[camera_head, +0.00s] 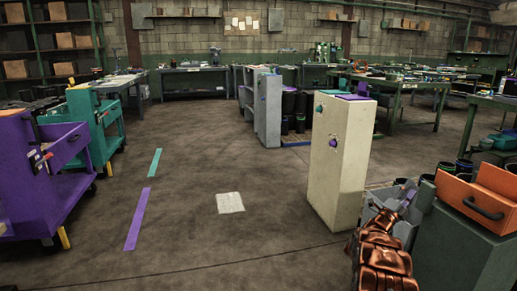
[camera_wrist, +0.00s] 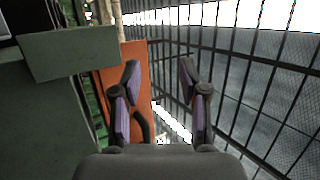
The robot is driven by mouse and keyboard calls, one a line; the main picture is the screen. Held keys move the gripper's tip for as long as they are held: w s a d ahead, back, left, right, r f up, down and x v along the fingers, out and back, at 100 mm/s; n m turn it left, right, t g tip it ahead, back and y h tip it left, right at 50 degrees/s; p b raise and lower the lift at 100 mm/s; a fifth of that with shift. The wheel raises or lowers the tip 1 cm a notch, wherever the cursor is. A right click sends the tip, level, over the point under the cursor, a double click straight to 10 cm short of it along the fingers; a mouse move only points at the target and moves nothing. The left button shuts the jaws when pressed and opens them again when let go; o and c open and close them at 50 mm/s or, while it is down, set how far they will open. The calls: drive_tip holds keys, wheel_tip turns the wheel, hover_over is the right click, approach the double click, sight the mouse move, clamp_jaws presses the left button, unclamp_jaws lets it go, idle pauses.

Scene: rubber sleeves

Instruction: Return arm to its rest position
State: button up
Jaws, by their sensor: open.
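My gripper (camera_wrist: 160,78) is open in the wrist view, with two dark fingers carrying purple pads and nothing held between them. An orange surface (camera_wrist: 136,60) shows behind and beside its left finger. In the head view my copper-coloured arm rises from the lower right, beside a dark grey-green cabinet (camera_head: 455,250). The gripper's fingers are hard to make out there among the grey and purple parts beyond the arm.
An orange open box (camera_head: 480,200) tops the cabinet. A cream pillar (camera_head: 338,165) stands left of my arm. Purple (camera_head: 28,180) and teal (camera_head: 92,125) carts stand at the left. The middle floor is clear, with a pale square (camera_head: 230,202). Dark mesh (camera_wrist: 255,90) fills the wrist view's right.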

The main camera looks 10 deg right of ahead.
drive_tip(key=w+a+r+n+t+y+p, duration=0.3)
drive_tip(key=w+a+r+n+y+p, duration=0.3)
drive_tip(key=a, duration=0.3)
drive_tip(key=w+a+r+n+t+y+p, duration=0.3)
drive_tip(key=w+a+r+n+y, duration=0.15)
drive_tip(key=a+r+y, duration=0.45)
drive_tip(key=s+a+r+n+g+y+p, duration=0.25)
drive_tip(key=s+a+n+p, duration=0.2)
drive_tip(key=a, duration=0.55)
drive_tip(key=s+a+r+n+g+y+p, duration=0.1)
drive_tip(key=s+a+r+n+y+p, duration=0.25)
drive_tip(key=s+a, duration=0.45)
drive_tip(key=s+a+r+n+g+y+p, duration=0.2)
drive_tip(key=s+a+r+n+g+p, duration=0.15)
drive_tip(key=s+a+p, duration=0.45)
drive_tip(key=s+a+r+n+g+p, duration=0.1)
drive_tip(key=s+r+n+g+p, duration=0.1)
drive_tip(key=s, duration=1.2)
drive_tip(key=s+a+r+n+g+p, duration=0.2)
drive_tip(key=s+n+g+p, duration=0.1)
drive_tip(key=s, duration=1.2)
drive_tip(key=s+a+r+n+g+p, duration=0.1)
drive_tip(key=s+r+n+g+p, duration=0.1)
drive_tip(key=s, duration=1.3)
drive_tip(key=r+g+p, duration=0.1)
drive_tip(key=g+p, duration=0.1)
drive_tip(key=g, duration=0.1)
drive_tip(key=shift+a+n+h, duration=0.25)
drive_tip(key=shift+n+h, duration=0.05)
drive_tip(key=shift+h, duration=0.1)
